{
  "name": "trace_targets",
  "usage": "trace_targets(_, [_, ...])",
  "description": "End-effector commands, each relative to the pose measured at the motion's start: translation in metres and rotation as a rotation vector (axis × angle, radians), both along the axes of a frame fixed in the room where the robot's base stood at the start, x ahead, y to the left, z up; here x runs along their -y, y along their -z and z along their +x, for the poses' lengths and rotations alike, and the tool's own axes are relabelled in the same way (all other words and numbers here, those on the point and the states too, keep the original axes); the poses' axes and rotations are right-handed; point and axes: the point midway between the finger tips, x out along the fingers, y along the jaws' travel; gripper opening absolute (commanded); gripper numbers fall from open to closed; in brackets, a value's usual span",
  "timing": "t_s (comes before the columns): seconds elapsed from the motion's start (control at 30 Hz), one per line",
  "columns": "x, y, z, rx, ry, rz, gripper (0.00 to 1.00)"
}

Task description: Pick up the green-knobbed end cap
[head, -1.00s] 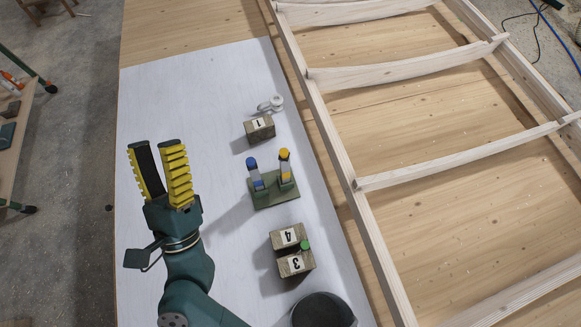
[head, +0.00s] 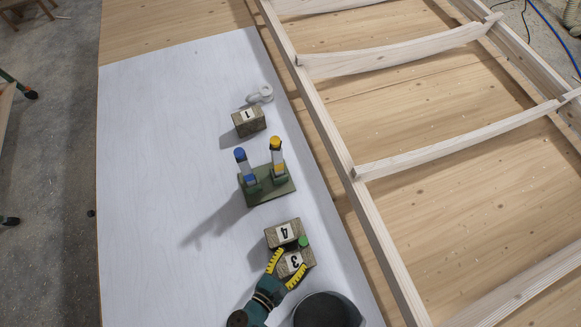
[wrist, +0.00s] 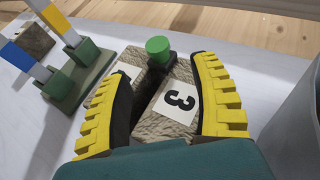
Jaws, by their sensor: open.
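The green-knobbed end cap (head: 303,241) is by the right ends of two rough blocks marked 4 (head: 283,234) and 3 (head: 293,264). In the wrist view its round green knob (wrist: 157,48) tops a dark body, partly hidden by the blocks. My gripper (head: 288,266) is open and empty, with yellow ribbed fingers. In the wrist view the fingers (wrist: 161,75) stand spread around block 3 (wrist: 176,103), with the green knob beyond it, between the tips. I cannot tell whether the fingers touch the blocks.
A green stand (head: 266,187) holds a blue-topped and a yellow-topped piece. Block 1 (head: 249,121) and a white ring-shaped thing (head: 261,94) lie farther back. A dark round container (head: 328,312) is close at front right. A wooden frame (head: 335,150) runs along the right; the white board's left is clear.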

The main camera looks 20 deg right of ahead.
Motion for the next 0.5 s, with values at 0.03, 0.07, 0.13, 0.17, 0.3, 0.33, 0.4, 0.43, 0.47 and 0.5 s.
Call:
trace_targets(0.03, [0.008, 0.003, 0.004, 0.0, 0.006, -0.001, 0.62])
trace_targets(0.07, [0.011, 0.005, 0.007, 0.001, 0.004, -0.001, 0.62])
trace_targets(0.13, [0.015, 0.007, 0.01, 0.001, 0.002, -0.001, 0.62])
trace_targets(0.17, [0.017, 0.007, 0.011, 0.001, 0.001, -0.001, 0.62])
trace_targets(0.3, [0.033, 0.01, 0.02, 0.0, 0.005, -0.001, 0.62])
trace_targets(0.33, [0.037, 0.01, 0.024, 0.0, 0.005, -0.001, 0.62])
trace_targets(0.4, [0.048, 0.014, 0.03, 0.0, 0.004, -0.001, 0.62])
trace_targets(0.43, [0.051, 0.017, 0.033, 0.0, 0.004, -0.001, 0.62])
trace_targets(0.47, [0.054, 0.019, 0.035, 0.0, 0.003, -0.001, 0.62])
trace_targets(0.5, [0.057, 0.02, 0.037, 0.001, 0.001, -0.001, 0.62])
